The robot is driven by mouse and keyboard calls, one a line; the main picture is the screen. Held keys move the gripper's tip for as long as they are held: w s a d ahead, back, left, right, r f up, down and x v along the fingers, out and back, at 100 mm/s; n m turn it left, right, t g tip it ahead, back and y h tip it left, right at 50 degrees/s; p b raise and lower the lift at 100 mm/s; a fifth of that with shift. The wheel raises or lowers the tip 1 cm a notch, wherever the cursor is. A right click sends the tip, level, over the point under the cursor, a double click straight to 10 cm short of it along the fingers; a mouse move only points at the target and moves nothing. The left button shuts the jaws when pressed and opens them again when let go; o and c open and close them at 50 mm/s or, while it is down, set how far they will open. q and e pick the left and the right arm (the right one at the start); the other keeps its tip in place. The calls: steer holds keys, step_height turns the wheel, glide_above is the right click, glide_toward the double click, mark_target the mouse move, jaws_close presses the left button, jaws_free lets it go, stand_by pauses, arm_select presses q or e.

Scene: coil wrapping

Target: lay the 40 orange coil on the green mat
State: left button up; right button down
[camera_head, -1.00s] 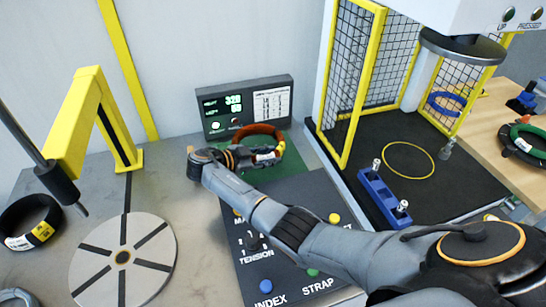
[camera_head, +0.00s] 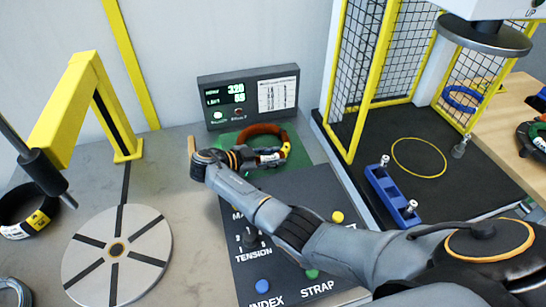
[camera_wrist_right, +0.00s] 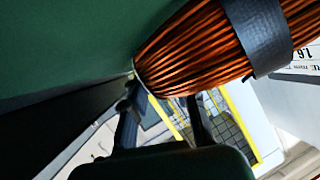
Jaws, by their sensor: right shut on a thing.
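The orange coil (camera_head: 262,131) rests on or just above the green mat (camera_head: 297,156), in front of the display box. It has dark bands and a white label. My right gripper (camera_head: 248,158) is shut on the coil's near side. In the right wrist view the coil's copper-orange strands (camera_wrist_right: 190,48) and a dark band show close up, by my right gripper's fingers (camera_wrist_right: 163,110). A dark green surface, seemingly the mat (camera_wrist_right: 70,40), fills the upper left there. Whether the coil fully touches the mat is unclear. My left gripper is out of view.
The display box (camera_head: 249,96) stands behind the mat. A control panel (camera_head: 285,215) lies under my right forearm. A yellow post (camera_head: 110,115), a round turntable (camera_head: 150,250) and a black coil (camera_head: 18,208) are left. A fenced bay with a blue block (camera_head: 391,195) is right.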

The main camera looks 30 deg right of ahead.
steer(key=shift+r, duration=0.1)
steer(key=c, duration=1)
jaws_free()
steer(key=shift+s+f, duration=0.1)
steer(key=shift+f, duration=0.1)
steer(key=shift+c, duration=0.2)
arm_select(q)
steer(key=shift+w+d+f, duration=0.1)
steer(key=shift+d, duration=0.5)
arm_select(e)
steer(key=shift+r, duration=0.2)
steer(key=shift+r+p, duration=0.75)
steer(key=shift+p, duration=0.35)
steer(key=shift+a+f+b, duration=0.25)
steer(key=shift+a+b, duration=0.6)
steer(key=shift+a, duration=0.1)
steer(key=b+v, duration=0.3)
steer(key=v, duration=0.6)
steer(key=shift+d+r, duration=0.1)
steer(key=shift+r, duration=0.05)
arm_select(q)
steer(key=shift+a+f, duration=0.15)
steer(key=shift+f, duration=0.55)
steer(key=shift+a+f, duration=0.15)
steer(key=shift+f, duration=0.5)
arm_select(e)
steer(key=shift+a+r, duration=0.4)
steer(key=shift+a, duration=0.2)
